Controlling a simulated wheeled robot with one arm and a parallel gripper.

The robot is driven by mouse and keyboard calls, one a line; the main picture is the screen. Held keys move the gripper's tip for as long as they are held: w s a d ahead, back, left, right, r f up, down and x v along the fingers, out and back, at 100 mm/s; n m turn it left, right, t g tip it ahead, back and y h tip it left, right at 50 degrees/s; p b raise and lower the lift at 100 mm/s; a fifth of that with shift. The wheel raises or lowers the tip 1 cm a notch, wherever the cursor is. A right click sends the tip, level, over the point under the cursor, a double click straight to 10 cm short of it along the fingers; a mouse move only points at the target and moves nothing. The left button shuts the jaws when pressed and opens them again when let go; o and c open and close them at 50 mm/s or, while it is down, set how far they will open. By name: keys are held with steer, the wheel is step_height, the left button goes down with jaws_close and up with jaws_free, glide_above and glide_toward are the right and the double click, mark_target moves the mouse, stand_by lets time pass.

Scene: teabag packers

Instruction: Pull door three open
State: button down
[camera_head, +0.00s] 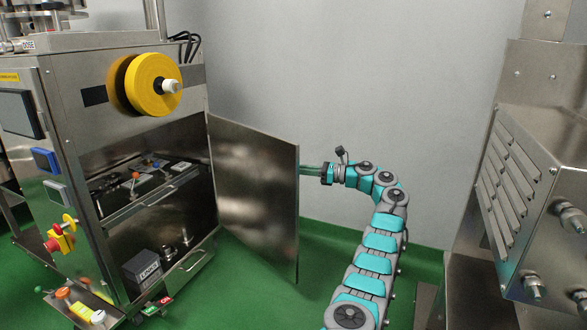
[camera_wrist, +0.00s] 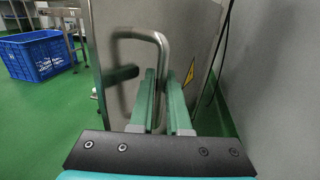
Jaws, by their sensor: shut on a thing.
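A steel door (camera_head: 255,195) on the machine's right side stands swung well out from the opening, with its hinge edge at the cabinet. No number shows on it. My gripper (camera_head: 301,168) reaches the door's outer edge from the right; its fingertips are partly hidden behind the door. In the wrist view the door's outer face (camera_wrist: 195,25) carries a bent steel bar handle (camera_wrist: 138,33). The green fingers of my gripper (camera_wrist: 163,82) are shut on the right leg of this handle.
The machine's open bay (camera_head: 150,190) shows shelves, knobs and a dark labelled box (camera_head: 142,268). A steel unit with bolts (camera_head: 540,200) stands at right. Grey wall lies behind. A blue crate (camera_wrist: 38,55) stands on the green floor at left in the wrist view.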

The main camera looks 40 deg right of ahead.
steer(key=shift+d, duration=0.25)
stand_by(0.3)
steer(key=c, duration=0.9)
jaws_free()
steer(key=shift+p+v, duration=1.45)
steer(key=shift+v, duration=2.4)
steer(key=shift+c, duration=0.2)
